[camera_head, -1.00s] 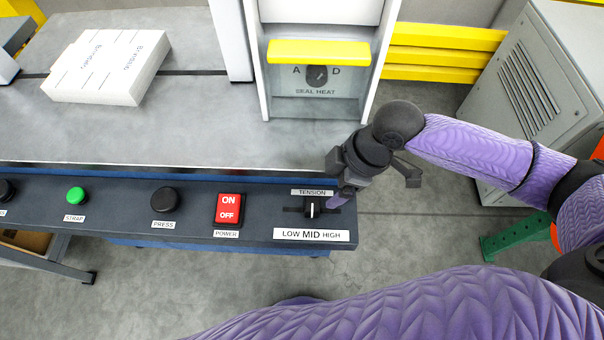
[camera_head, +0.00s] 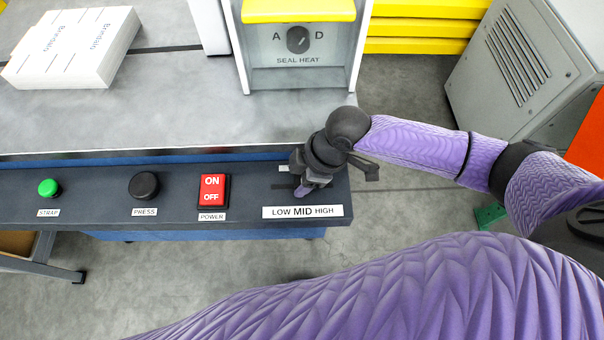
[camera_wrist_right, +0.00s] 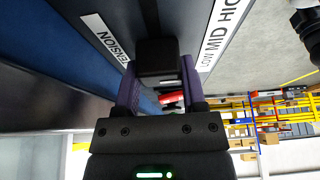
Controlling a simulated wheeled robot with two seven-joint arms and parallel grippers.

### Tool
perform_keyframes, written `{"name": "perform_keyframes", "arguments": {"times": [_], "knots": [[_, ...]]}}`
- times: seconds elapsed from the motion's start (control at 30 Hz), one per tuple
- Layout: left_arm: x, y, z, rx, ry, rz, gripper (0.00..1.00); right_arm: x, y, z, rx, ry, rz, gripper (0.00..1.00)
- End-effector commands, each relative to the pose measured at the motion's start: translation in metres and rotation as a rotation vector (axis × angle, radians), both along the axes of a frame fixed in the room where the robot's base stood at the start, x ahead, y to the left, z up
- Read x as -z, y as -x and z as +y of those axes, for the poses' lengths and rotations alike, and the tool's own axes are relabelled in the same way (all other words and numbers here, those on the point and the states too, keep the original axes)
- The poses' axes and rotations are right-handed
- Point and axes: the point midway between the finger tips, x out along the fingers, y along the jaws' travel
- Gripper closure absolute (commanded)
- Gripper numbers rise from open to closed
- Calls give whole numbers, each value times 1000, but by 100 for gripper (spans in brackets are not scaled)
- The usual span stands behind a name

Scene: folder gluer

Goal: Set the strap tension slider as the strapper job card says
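The tension slider's knob is a black block (camera_wrist_right: 157,57) in the right wrist view, between the two purple fingers of my right gripper (camera_wrist_right: 158,85). The fingers sit against both sides of it, with no clear gap. In the head view my right gripper (camera_head: 302,190) covers the knob and most of the TENSION label, so the exact setting is hidden. The gripper stands just above MID on the LOW MID HIGH label (camera_head: 302,211). The TENSION label (camera_wrist_right: 106,38) is partly visible in the wrist view. No job card is readable here. My left gripper is not in view.
The dark panel (camera_head: 105,180) also carries a red power switch (camera_head: 212,191), a black press button (camera_head: 145,186) and a green strap button (camera_head: 49,188). A seal heat dial (camera_head: 298,39) is behind. A white bundle (camera_head: 72,47) lies on the grey table (camera_head: 180,110).

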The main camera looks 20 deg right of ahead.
Motion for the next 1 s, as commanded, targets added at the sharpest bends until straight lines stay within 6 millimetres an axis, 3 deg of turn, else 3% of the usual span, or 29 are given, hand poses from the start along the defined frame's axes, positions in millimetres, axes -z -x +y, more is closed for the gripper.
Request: {"name": "perform_keyframes", "arguments": {"times": [0.03,0.2,0.5,0.8,1.0], "knots": [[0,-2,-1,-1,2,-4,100,0,0,0,0,0,0,65],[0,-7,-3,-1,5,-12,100,0,0,0,0,0,0,100],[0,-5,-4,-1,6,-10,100,0,0,-1,1,0,0,100],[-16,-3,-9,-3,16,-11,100,-1,12,-40,2,2,3,100],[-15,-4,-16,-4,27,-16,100,0,12,-44,1,3,1,100]]}}
